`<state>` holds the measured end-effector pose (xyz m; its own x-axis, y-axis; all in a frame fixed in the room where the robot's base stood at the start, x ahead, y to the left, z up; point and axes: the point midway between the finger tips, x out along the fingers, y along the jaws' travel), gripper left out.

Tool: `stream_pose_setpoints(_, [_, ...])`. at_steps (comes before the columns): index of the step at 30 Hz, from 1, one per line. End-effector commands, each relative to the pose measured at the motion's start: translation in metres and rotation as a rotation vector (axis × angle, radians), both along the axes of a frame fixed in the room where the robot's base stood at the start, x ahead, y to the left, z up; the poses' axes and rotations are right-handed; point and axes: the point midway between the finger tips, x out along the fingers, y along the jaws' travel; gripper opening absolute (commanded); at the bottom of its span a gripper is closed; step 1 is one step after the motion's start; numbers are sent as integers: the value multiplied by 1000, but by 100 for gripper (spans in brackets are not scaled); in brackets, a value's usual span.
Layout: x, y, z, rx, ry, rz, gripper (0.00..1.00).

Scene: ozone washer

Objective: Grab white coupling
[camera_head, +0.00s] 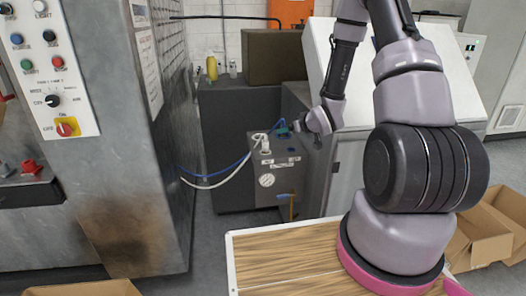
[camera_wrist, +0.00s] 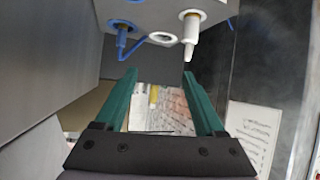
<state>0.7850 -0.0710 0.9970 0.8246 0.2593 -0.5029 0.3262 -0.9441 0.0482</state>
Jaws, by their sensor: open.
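The white coupling (camera_wrist: 190,34) shows at the top of the wrist view, narrowing to a pale tip and set in a fitting on a grey block. It lies just beyond the tip of the right-hand finger, not between the fingers. My gripper (camera_wrist: 156,76) has two teal fingers, spread apart with nothing between them. In the head view, my gripper (camera_head: 284,130) is by the top of a grey unit (camera_head: 280,172), right of the white coupling (camera_head: 261,140) and its white hose. I cannot tell whether a finger touches it.
A blue fitting (camera_wrist: 122,32) with a blue hose sits left of the white coupling in the wrist view. A gauge (camera_head: 267,180) is on the unit's front. A tall metal cabinet (camera_head: 125,200) stands left, and a wooden-topped surface (camera_head: 285,262) lies in front.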

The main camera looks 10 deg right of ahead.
Motion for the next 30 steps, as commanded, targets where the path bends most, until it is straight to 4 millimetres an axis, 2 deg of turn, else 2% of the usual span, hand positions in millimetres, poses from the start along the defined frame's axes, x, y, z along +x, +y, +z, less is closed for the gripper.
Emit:
stream_pose_setpoints(1, [-4, 6, -22, 18, -7, 23, 72])
stream_pose_setpoints(3, [-9, 14, -39, 40, -36, 55, 72])
stream_pose_setpoints(8, [-19, 27, -63, 80, -83, 101, 72])
stream_pose_setpoints(11, [-21, 32, -70, 94, -98, 115, 72])
stream_pose_setpoints(14, [-15, 37, -74, 97, -108, 121, 72])
stream_pose_setpoints(21, [16, 51, -88, 96, -108, 120, 72])
stream_pose_setpoints(26, [26, 56, -92, 96, -106, 119, 72])
stream_pose_setpoints(30, [41, 59, -97, 95, -108, 121, 72])
